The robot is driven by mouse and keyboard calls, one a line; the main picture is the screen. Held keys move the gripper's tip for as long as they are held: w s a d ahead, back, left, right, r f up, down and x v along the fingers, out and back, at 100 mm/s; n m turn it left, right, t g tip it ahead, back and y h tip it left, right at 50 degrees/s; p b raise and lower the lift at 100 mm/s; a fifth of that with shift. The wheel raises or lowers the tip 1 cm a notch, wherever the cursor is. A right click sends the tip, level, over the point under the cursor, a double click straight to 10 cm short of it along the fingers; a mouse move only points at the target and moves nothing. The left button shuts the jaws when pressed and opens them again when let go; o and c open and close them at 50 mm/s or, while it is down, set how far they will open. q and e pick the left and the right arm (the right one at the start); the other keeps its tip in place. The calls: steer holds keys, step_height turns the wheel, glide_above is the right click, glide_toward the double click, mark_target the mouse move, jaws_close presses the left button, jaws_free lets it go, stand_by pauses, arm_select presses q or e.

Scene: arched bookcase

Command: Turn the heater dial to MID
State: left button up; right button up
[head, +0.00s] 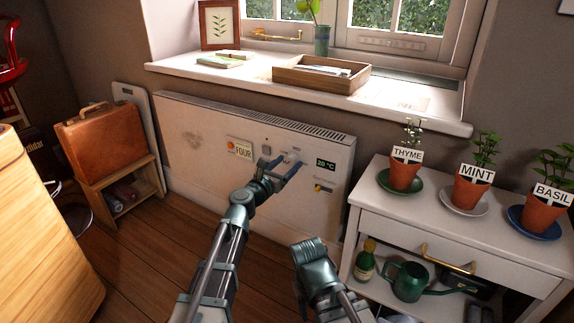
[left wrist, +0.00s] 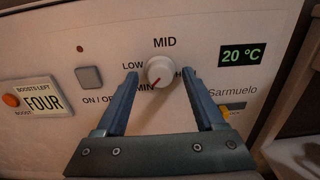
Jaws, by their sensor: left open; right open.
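The heater (head: 200,135) is a white panel under the window. Its round white dial (left wrist: 160,72) has a red mark pointing down and slightly left, at the MIN label. MID is printed above the dial, LOW to its upper left; a label starting with H is partly hidden at right. My left gripper (head: 281,169) is at the heater front, open, its blue fingers either side of the dial (head: 292,157). I cannot tell whether they touch it. My right gripper (head: 310,254) is low, away from the heater; its fingers hardly show.
Left of the dial are a square on/off button (left wrist: 89,77) and a boost counter reading FOUR (left wrist: 43,98). The display (left wrist: 241,53) reads 20 °C. A white cabinet (head: 369,215) with potted herbs stands right. A wooden stand (head: 140,190) with a brown case is left.

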arm_select(q)
steer(key=shift+c, duration=0.2)
jaws_close()
stand_by(0.3)
